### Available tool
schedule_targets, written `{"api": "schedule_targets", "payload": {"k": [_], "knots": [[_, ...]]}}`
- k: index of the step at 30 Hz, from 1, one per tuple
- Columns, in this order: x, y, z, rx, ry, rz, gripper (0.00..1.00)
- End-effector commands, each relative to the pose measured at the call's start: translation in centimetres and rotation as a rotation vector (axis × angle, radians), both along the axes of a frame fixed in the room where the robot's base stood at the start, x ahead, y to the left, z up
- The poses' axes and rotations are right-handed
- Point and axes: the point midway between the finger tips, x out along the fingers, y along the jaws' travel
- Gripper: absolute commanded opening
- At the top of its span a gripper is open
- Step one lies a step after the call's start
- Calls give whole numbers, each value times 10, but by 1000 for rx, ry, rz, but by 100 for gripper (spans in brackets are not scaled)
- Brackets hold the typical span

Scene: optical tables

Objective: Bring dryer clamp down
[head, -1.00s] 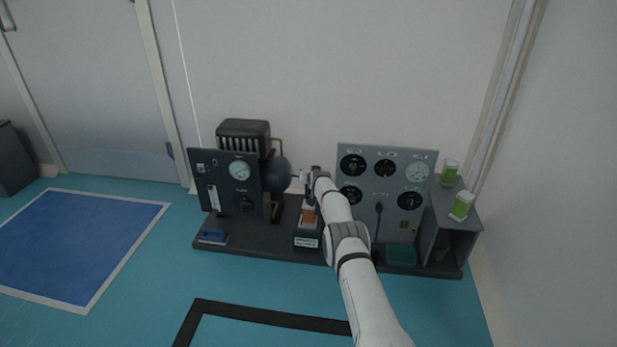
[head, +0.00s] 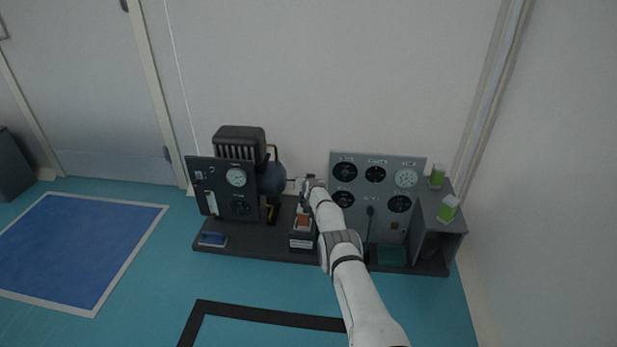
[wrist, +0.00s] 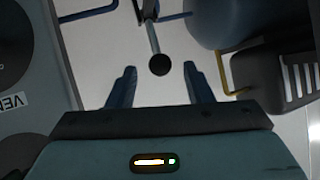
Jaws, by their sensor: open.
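A metal lever with a black ball knob (wrist: 160,65) shows in the wrist view; I take it to be the dryer clamp's handle. The knob lies between and just beyond the tips of my open gripper (wrist: 159,84), with a gap visible on each side. In the head view my gripper (head: 308,184) is above a small dark stand with an orange-brown block (head: 302,222), between the two panels. My arm and gripper hide most of the clamp there.
A dark gauge panel (head: 222,188) and a blue round tank (head: 273,179) stand left of my gripper. A grey dial panel (head: 374,195) stands right. Green-labelled jars (head: 448,208) sit on a grey box. Everything rests on a dark base (head: 262,246); the floor in front is open.

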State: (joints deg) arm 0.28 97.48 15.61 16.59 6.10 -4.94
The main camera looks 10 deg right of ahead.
Motion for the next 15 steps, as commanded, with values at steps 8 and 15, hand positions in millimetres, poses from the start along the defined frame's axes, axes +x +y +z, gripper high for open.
{"api": "schedule_targets", "payload": {"k": [8,15], "knots": [[-11,0,12,0,0,-1,46],[-21,0,18,-1,0,0,46]]}}
